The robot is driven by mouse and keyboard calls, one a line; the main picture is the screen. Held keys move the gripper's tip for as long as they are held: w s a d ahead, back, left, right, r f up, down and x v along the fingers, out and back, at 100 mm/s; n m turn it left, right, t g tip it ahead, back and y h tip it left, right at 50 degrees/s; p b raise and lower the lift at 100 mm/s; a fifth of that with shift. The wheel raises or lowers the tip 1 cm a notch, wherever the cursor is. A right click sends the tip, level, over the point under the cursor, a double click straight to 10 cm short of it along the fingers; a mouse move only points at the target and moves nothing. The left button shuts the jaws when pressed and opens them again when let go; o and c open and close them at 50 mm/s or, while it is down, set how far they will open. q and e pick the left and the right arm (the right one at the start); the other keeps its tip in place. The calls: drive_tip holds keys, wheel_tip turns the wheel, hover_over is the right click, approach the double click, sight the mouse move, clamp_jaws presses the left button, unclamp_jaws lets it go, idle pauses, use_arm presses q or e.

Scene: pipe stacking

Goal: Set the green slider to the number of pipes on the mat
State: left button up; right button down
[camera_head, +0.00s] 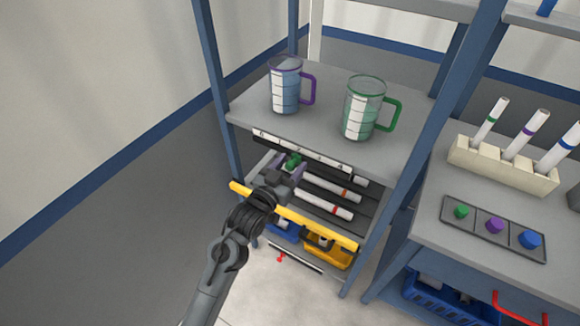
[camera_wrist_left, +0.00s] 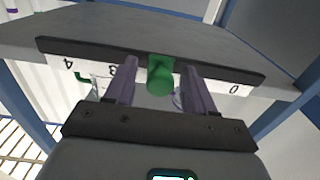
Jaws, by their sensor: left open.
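The green slider (camera_head: 293,160) sits on a white number scale (camera_head: 325,158) along the front edge of the shelf. In the left wrist view the green slider (camera_wrist_left: 160,75) stands between my open fingers, with a small gap to each side. The scale reads 4 and 3 to its left and 0 at the far right; the numbers between are hidden. My left gripper (camera_head: 288,170) is open around the slider. Below, on the dark mat (camera_head: 352,211), lie a pipe with an orange band (camera_head: 328,188) and one with a red band (camera_head: 325,205). My gripper may hide more. My right gripper is out of view.
A yellow bar (camera_head: 310,222) runs along the front of the lower level, with bins below. A purple-handled jug (camera_head: 286,88) and a green-handled jug (camera_head: 363,108) stand on the shelf above. At the right are a pipe rack (camera_head: 500,168) and a button panel (camera_head: 475,219).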

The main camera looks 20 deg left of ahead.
sight(317, 166)
use_arm(q)
clamp_jaws()
drive_tip(key=shift+d+r+p, duration=0.15)
drive_tip(key=shift+d+p, duration=0.1)
drive_tip(key=shift+p, duration=0.05)
drive_tip(key=d+p, duration=0.2)
drive_tip(key=d, duration=0.1)
drive_tip(key=s+d+p, duration=0.1)
drive_tip(key=d, duration=0.1)
drive_tip(key=shift+d, duration=0.4)
drive_tip(key=shift+a, duration=0.3)
unclamp_jaws()
drive_tip(key=shift+d, duration=0.1)
drive_tip(key=shift+s, duration=0.1)
